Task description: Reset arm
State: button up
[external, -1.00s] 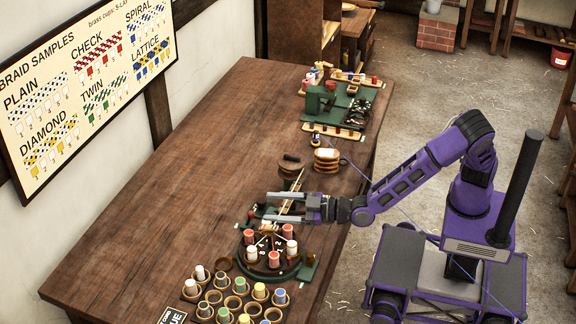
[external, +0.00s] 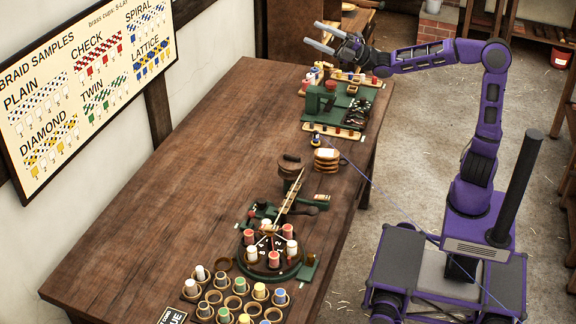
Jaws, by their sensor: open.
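My gripper (external: 320,37) is in the external view, raised above the far end of the wooden table (external: 180,190). Its two grey fingers point left and are spread apart, with nothing between them. My purple arm stretches left from its raised elbow, clear of the things on the table. Below and in front of the gripper stands the green machine (external: 318,99). The round braiding stand (external: 290,272) with red and white bobbins is at the table's near end, well away from the gripper.
A tray of cups (external: 214,296), some holding bobbins, lies at the near edge. A stack of wooden rings (external: 327,160) and a dark wooden spool (external: 291,166) stand mid-table. The table's left half is bare.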

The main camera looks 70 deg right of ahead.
jog(key=s+d+f+m+g+h, duration=0.3)
jog(key=d+f+m, duration=0.1)
jog(key=f+m, duration=0.25)
jog(key=s+d+f+m+g+h, duration=0.2)
jog(key=s+d+f+m+h, duration=0.15)
jog(key=f+m, duration=0.35)
jog(key=s+a+f+m+g, duration=0.2)
jog(key=s+f, duration=0.3)
jog(key=s, duration=0.3)
jog(key=s+a+f+m+g+h, duration=0.1)
jog(key=s+a+f+m+g, duration=0.2)
jog(key=s+f+m+g, duration=0.2)
jog(key=s+a+f+m+g+h, duration=0.1)
jog(key=s+f+m+g, duration=0.3)
jog(key=s, duration=0.7)
jog(key=shift+a+f, duration=0.65)
jog(key=shift+a, duration=0.15)
jog(key=shift+r, duration=0.1)
